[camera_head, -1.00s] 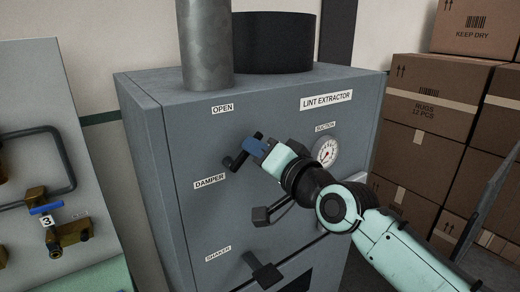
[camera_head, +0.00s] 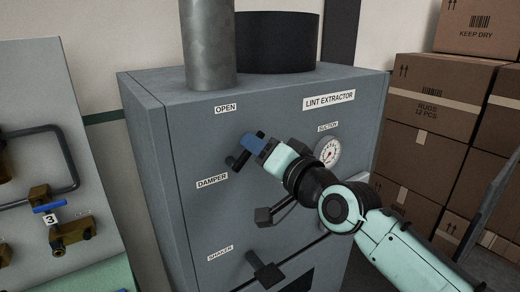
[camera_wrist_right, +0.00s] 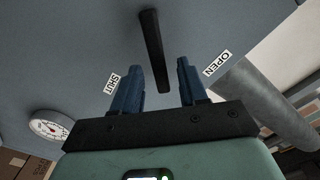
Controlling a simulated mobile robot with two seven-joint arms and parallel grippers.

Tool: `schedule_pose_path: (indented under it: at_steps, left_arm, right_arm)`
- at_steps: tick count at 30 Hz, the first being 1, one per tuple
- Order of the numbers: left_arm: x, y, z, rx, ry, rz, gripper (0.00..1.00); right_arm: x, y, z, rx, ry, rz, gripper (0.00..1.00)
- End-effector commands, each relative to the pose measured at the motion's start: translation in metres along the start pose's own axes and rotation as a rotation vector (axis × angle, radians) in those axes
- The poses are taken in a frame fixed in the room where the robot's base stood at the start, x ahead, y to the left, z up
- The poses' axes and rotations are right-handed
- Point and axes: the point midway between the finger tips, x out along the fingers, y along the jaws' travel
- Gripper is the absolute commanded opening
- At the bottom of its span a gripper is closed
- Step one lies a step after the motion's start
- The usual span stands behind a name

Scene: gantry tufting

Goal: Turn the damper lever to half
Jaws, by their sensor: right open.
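The damper lever (camera_wrist_right: 153,50) is a black bar in the right wrist view. It shows between the two blue fingers of my right gripper (camera_wrist_right: 158,88), with a gap on each side. The OPEN label (camera_wrist_right: 216,63) is to its right and the SHUT label (camera_wrist_right: 111,84) to its left. In the head view my right gripper (camera_head: 255,143) is open at the panel, above and right of the DAMPER label (camera_head: 212,181). A dark piece beside the fingers looks like the lever, partly covered by them. The OPEN label (camera_head: 226,109) is up and left. SHUT is hidden there.
The grey lint extractor (camera_head: 150,130) carries a suction gauge (camera_head: 328,152) just right of my gripper. A dark block on a rod (camera_head: 265,216) sits below it, and the shaker handle (camera_head: 265,273) lower still. Cartons (camera_head: 425,105) stand right, a valve panel (camera_head: 40,90) left.

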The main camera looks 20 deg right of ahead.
Motion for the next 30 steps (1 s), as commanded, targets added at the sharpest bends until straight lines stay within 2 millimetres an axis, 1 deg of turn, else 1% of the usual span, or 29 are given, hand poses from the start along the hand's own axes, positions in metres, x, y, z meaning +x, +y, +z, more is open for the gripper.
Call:
schedule_pose_path:
  at_steps: [2,5,10,15,18,21,24,30]
  left_arm:
    - [0.005,-0.003,0.002,-0.001,-0.003,-0.001,0.43]
    - [0.017,-0.008,0.007,-0.004,-0.011,-0.004,0.43]
    - [0.038,-0.019,0.014,-0.008,-0.023,-0.008,0.43]
    - [0.051,-0.024,0.017,-0.01,-0.028,-0.01,0.43]
    - [0.055,-0.026,0.017,-0.011,-0.03,-0.01,0.43]
    - [0.058,-0.027,0.018,-0.011,-0.03,-0.011,0.43]
    - [0.059,-0.027,0.018,-0.011,-0.031,-0.011,0.43]
    - [0.059,-0.027,0.018,-0.011,-0.031,-0.011,0.43]
  right_arm:
    - [-0.006,0.001,0.001,-0.001,0.002,0.0,0.43]
    - [-0.019,0.002,0.003,-0.001,0.002,-0.001,0.43]
    - [-0.057,0.002,0.003,-0.001,0.003,-0.003,0.43]
    - [-0.095,0.001,0.002,0.0,0.003,-0.002,0.43]
    - [-0.112,0.001,0.001,0.0,0.002,-0.002,0.43]
    - [-0.124,0.0,0.001,-0.001,0.002,-0.001,0.43]
    - [-0.131,0.0,0.0,-0.001,0.001,0.0,0.43]
    - [-0.133,0.0,0.0,0.0,0.0,0.0,0.43]
